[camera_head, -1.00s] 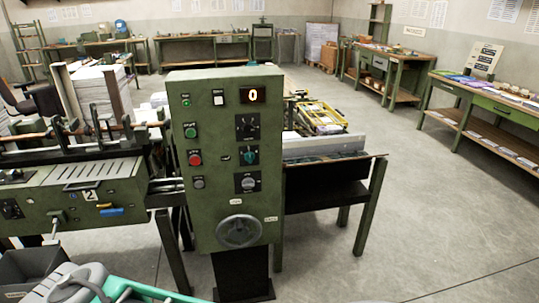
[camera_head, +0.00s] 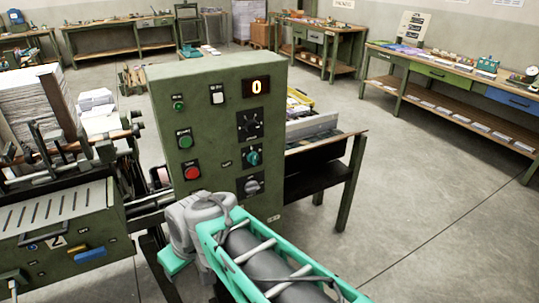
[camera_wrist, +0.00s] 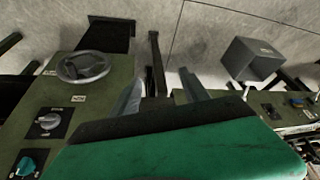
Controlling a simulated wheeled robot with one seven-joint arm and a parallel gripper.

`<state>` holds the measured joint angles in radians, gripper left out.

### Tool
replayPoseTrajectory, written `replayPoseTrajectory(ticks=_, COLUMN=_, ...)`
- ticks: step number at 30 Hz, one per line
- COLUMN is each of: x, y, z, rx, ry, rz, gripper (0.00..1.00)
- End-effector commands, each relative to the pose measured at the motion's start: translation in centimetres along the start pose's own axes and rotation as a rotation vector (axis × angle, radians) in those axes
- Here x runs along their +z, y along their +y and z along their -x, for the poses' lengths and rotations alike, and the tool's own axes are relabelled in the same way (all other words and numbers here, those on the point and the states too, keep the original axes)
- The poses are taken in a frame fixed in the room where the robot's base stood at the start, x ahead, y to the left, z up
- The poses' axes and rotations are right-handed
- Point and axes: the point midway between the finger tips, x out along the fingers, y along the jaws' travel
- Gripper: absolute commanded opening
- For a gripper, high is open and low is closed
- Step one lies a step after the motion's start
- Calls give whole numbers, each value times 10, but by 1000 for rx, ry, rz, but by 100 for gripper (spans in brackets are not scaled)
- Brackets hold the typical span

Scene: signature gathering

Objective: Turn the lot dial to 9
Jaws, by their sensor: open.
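The green control panel (camera_head: 215,125) carries a column of three dials. The top one is a black dial (camera_head: 250,124), the middle one a teal dial (camera_head: 252,158), the bottom one a grey dial (camera_head: 253,187). Their small labels are unreadable, so I cannot tell which is the lot dial. The display (camera_head: 257,87) reads 0. In the wrist view the grey dial (camera_wrist: 47,121) and teal dial (camera_wrist: 27,163) lie left of my gripper (camera_wrist: 160,85). My gripper is open and empty, its fingers apart from both dials.
Green (camera_head: 185,139) and red (camera_head: 192,173) buttons sit left of the dials. In the wrist view a handwheel (camera_wrist: 84,66) lies above the grey dial, and a dark box (camera_wrist: 252,59) stands at the right. A feeder machine (camera_head: 75,225) adjoins the panel.

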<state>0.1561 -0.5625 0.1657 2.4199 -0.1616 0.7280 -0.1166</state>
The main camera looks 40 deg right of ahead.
Motion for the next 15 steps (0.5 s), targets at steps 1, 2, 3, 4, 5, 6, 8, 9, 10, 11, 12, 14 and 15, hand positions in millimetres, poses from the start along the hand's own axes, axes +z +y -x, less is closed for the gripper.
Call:
replayPoseTrajectory(ticks=1, x=-15, y=21, z=-17, rx=-17, ry=63, rz=-1, gripper=54)
replayPoseTrajectory(ticks=2, x=-27, y=34, z=-25, rx=-31, ry=119, rz=10, gripper=54)
replayPoseTrajectory(ticks=3, x=-44, y=54, z=-34, rx=-45, ry=207, rz=18, gripper=54)
replayPoseTrajectory(ticks=4, x=-55, y=71, z=-39, rx=-52, ry=280, rz=20, gripper=54)
replayPoseTrajectory(ticks=5, x=-66, y=90, z=-41, rx=-50, ry=360, rz=17, gripper=54)
replayPoseTrajectory(ticks=6, x=-78, y=118, z=-40, rx=-38, ry=469, rz=7, gripper=54)
replayPoseTrajectory(ticks=8, x=-89, y=165, z=-31, rx=6, ry=637, rz=-24, gripper=54)
replayPoseTrajectory(ticks=9, x=-91, y=197, z=-20, rx=50, ry=745, rz=-50, gripper=54)
replayPoseTrajectory(ticks=10, x=-90, y=220, z=-10, rx=89, ry=820, rz=-71, gripper=54)
replayPoseTrajectory(ticks=11, x=-86, y=242, z=0, rx=129, ry=888, rz=-93, gripper=54)
replayPoseTrajectory(ticks=12, x=-80, y=267, z=14, rx=183, ry=965, rz=-122, gripper=54)
replayPoseTrajectory(ticks=14, x=-68, y=298, z=33, rx=258, ry=1057, rz=-159, gripper=54)
replayPoseTrajectory(ticks=15, x=-60, y=312, z=43, rx=297, ry=1099, rz=-178, gripper=54)
